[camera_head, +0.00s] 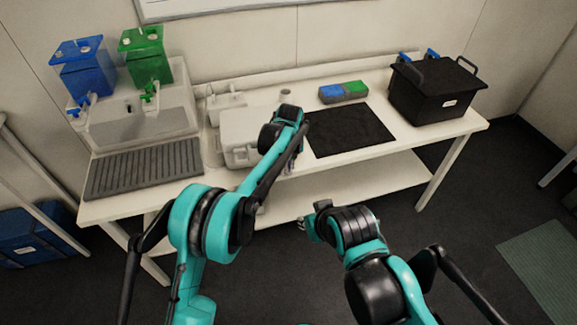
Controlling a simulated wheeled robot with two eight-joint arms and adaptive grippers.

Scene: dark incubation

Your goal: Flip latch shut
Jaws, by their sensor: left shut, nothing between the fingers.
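A grey-white case (236,137) sits on the bench, with small fittings on its front face that are too small to make out as latches. A black lidded box (436,98) stands at the right end, with grey handles on its lid and blue parts (433,54) behind it. My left gripper (290,168) is shut and empty, low at the bench's front edge, right of the case. My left arm hides the case's right side. My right gripper (303,224) is in front of the bench, below its top; its fingers are too small to read.
A black mat (348,132) lies clear between the case and the black box. A blue and green block (344,92) sits behind it. A ribbed grey tray (143,169) and blue and green containers (148,58) are at the left. A lower shelf (350,182) runs under the bench.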

